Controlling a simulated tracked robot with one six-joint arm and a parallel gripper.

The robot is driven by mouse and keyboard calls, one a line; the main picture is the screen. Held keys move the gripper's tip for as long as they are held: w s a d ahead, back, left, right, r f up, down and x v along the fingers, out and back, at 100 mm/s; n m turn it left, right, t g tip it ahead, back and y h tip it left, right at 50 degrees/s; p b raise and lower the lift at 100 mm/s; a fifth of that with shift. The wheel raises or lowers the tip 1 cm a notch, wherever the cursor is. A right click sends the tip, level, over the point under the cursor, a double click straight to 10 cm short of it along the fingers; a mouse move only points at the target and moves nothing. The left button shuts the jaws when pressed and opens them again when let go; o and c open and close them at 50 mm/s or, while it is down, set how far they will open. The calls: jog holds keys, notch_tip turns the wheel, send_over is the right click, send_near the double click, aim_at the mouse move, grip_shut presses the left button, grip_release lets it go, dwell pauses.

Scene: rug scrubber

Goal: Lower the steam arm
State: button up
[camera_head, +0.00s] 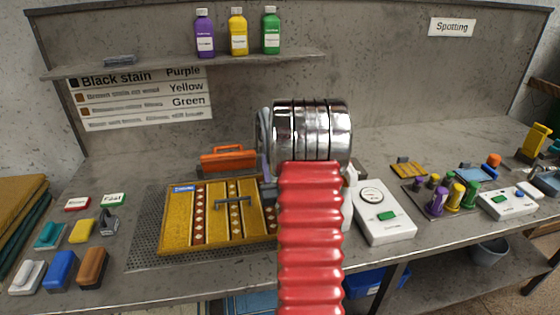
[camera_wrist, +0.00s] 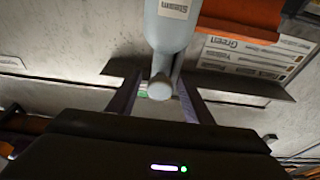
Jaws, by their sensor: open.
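The steam arm is a pale blue-grey lever (camera_wrist: 172,35) with a "Steam" label, at the top middle of the wrist view. Its rounded end lies between the two fingers of my gripper (camera_wrist: 158,92). My gripper is open, with a finger on each side of the lever; I cannot tell whether either touches it. In the head view a narrow blue-grey strip, likely the steam arm (camera_head: 264,130), shows left of my silver wrist. My own arm hides most of the lever and gripper there.
An orange part (camera_head: 228,158) stands left of the steam arm, behind the yellow patterned rug (camera_head: 182,222) on its perforated plate. A white device with a dial (camera_head: 384,215) is close on the right. Brushes and blocks (camera_head: 60,270) lie at the left; bottles (camera_head: 238,35) stand on the shelf.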

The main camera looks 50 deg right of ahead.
jog(key=shift+r, duration=4.9)
jog(key=shift+w+a, duration=0.1)
jog(key=w+a+n+g+y, duration=0.2)
jog(key=a+y, duration=0.2)
jog(key=a, duration=0.8)
jog(key=w+a+n+g+y, duration=0.2)
jog(key=a+y, duration=0.2)
jog(key=a, duration=0.7)
jog(key=s+a+f+n+g+y, duration=0.2)
jog(key=s+a+g, duration=0.1)
jog(key=s+a, duration=0.7)
jog(key=s+a+f+n+g+y, duration=0.1)
jog(key=s+a+f+g+y, duration=0.1)
jog(key=s+a, duration=0.8)
jog(key=shift+s+a+n+g+y, duration=0.4)
jog(key=shift+a+g+y, duration=0.2)
jog(key=shift+a+g, duration=0.3)
